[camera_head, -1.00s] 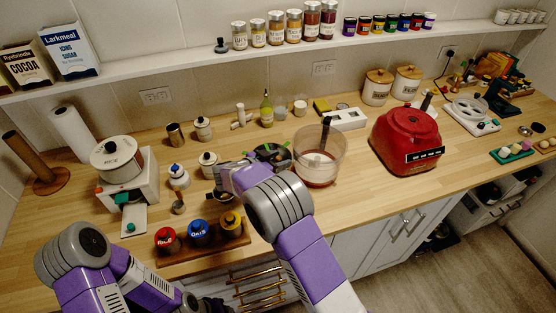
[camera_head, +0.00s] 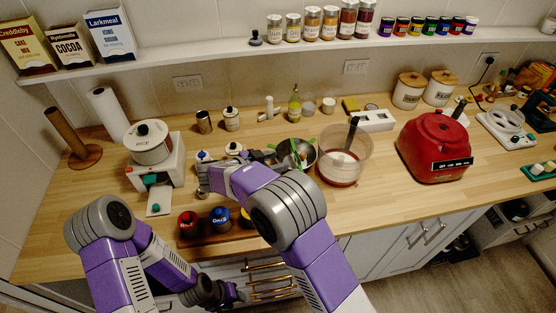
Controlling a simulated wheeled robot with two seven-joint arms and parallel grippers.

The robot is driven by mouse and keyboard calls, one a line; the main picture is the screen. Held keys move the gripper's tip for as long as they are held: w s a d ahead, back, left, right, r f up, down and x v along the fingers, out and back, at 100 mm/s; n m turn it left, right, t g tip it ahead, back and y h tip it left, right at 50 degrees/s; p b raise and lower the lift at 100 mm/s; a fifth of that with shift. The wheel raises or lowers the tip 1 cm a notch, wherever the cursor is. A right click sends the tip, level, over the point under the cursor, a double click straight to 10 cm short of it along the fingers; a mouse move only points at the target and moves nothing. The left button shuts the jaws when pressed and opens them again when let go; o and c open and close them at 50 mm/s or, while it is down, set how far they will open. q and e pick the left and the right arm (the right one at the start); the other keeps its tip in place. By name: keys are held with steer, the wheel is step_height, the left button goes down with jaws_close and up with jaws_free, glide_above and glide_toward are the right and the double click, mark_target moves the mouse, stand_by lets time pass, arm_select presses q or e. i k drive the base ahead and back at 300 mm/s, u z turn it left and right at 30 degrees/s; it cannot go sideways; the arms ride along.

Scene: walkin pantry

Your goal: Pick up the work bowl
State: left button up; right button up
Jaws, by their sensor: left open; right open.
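The clear work bowl (camera_head: 362,160) with a dark upright handle and a reddish bottom stands on the wooden counter, right of the middle. A metal bowl (camera_head: 309,158) with green items in it stands just left of it. My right gripper (camera_head: 272,157) is open beside the metal bowl's left side, apart from the clear bowl; its own arm partly hides it. My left gripper (camera_head: 228,293) is open and low in front of the counter, away from both bowls.
A red appliance (camera_head: 434,147) stands right of the clear bowl. Lidded jars (camera_head: 188,223) sit on a wooden tray in front. A white scale (camera_head: 374,121) and bottle (camera_head: 295,105) stand behind. Counter in front of the clear bowl is free.

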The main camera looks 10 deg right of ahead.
mark_target(345, 151)
steer(key=k, duration=1)
